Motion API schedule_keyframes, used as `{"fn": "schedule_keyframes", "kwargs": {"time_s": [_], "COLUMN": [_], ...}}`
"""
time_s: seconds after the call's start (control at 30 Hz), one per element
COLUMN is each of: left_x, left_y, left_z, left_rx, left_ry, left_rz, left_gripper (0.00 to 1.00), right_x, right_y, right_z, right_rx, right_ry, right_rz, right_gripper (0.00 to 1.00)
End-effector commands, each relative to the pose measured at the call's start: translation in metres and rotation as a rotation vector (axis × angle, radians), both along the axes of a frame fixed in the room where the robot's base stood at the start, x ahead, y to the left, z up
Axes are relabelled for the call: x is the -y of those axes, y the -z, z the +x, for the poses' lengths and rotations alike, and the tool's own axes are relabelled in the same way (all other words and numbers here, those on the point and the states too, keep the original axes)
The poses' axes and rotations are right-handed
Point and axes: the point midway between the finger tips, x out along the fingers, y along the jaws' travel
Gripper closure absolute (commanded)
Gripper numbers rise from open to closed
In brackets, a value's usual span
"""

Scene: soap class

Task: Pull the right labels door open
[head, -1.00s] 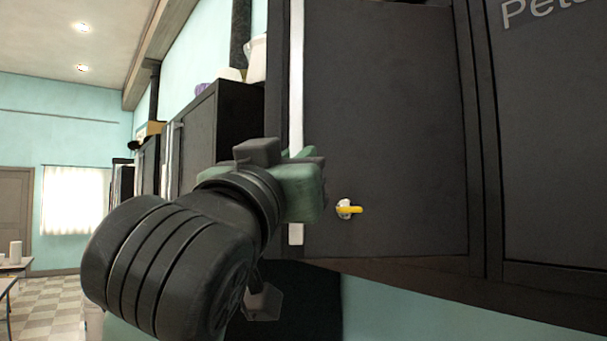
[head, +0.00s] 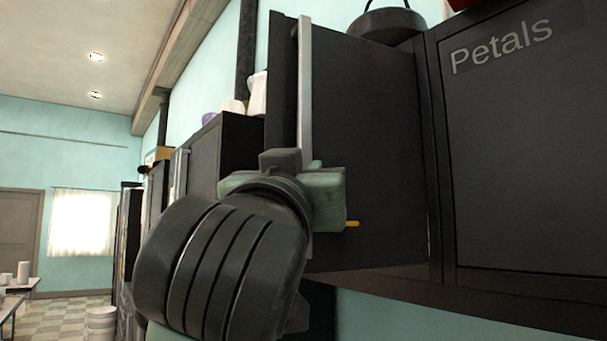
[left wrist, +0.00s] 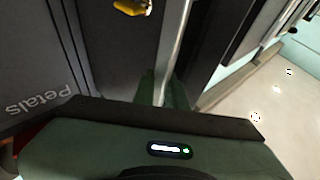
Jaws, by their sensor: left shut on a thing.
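The dark cabinet door (head: 370,130) stands left of the panel marked "Petals" (head: 500,48); I see no lettering on it. Its long pale upright handle (head: 304,85) runs down its left edge and also shows in the left wrist view (left wrist: 177,45). The door appears ajar, its handle edge swung out towards me. My left gripper (head: 325,195) is shut on the lower part of the handle and hides it there. A yellow key-like piece (head: 352,223) sticks out beside the gripper; it also shows in the left wrist view (left wrist: 132,6). My right gripper is not in view.
More dark cabinets (head: 205,155) stand along the wall to the left, with pale containers (head: 257,93) on top. A dark round pot (head: 385,22) sits on top behind the door. Open floor (head: 60,315) lies at the far left.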

Motion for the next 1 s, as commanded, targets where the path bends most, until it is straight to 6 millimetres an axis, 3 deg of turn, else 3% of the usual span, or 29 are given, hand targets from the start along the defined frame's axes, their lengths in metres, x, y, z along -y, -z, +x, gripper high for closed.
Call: {"fn": "schedule_keyframes", "kwargs": {"time_s": [0.17,0.2,0.57,1.0], "left_x": [0.000,0.000,0.000,-0.010], "left_y": [-0.002,-0.002,0.001,0.027], "left_z": [-0.001,-0.001,-0.003,-0.063], "left_rx": [0.006,0.006,0.003,0.007], "left_ry": [0.002,0.002,0.002,0.003], "left_rz": [0.000,-0.001,-0.001,-0.001], "left_gripper": [1.00,0.79,0.79,0.79], "right_x": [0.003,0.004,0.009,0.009], "right_y": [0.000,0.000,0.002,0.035], "right_z": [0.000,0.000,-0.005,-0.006], "right_rx": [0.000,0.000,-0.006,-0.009], "right_ry": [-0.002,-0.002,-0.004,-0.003], "right_rz": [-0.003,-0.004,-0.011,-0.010], "right_gripper": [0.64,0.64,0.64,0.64]}}
